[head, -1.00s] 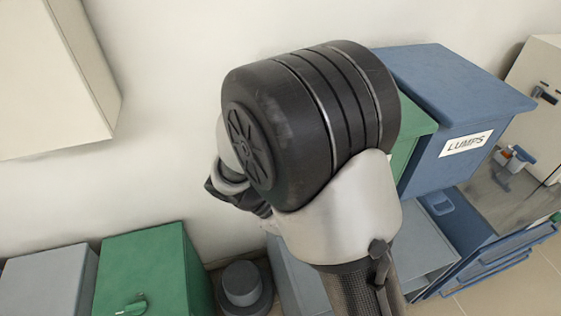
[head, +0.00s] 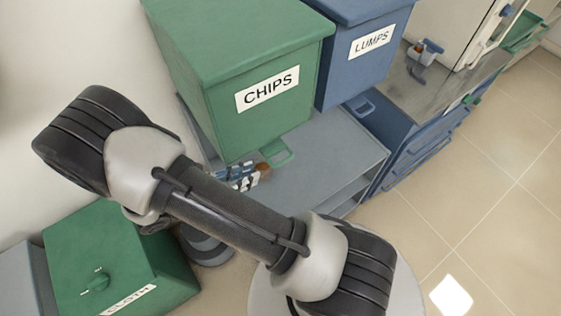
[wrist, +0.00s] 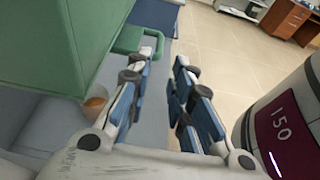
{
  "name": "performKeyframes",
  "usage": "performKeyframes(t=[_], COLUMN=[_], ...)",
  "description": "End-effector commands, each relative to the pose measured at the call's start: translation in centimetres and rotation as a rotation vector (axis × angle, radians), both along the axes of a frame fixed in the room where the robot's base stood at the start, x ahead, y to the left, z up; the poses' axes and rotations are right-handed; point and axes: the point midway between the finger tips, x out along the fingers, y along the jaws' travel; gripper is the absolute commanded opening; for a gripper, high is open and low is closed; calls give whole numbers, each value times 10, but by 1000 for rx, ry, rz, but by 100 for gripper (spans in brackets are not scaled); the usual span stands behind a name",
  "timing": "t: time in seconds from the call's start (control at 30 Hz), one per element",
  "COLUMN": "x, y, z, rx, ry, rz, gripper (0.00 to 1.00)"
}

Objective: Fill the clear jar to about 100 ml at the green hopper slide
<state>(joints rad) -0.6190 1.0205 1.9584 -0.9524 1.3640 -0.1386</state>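The green hopper (head: 245,60), labelled CHIPS, stands over a grey shelf. Its green slide handle (head: 280,154) sticks out low at the front and also shows in the wrist view (wrist: 128,40). My gripper (head: 245,175) is partly hidden by my arm in the head view. In the wrist view my gripper (wrist: 162,72) is open and empty, its left finger close to the slide handle. A small orange-brown thing (wrist: 96,101) shows under the hopper, left of the fingers, and beside them in the head view (head: 264,171). I cannot tell whether it belongs to the clear jar.
A blue LUMPS hopper (head: 362,50) stands right of the green one. The grey shelf (head: 335,150) is bare at its right front. A green CLOTH bin (head: 120,255) stands low at left. The tiled floor (head: 470,200) at right is clear.

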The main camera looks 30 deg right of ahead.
Motion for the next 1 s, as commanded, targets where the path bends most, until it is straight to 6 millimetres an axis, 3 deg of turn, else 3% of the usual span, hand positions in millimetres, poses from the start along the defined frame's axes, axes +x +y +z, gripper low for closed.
performKeyframes(t=[0.5,0.7,1.0], x=[2,3,4], y=[-98,-119,-125], z=[-32,-38,-39], rx=[1,1,1], ry=[2,1,0], rz=[-6,-3,-1], gripper=[21,21,21])
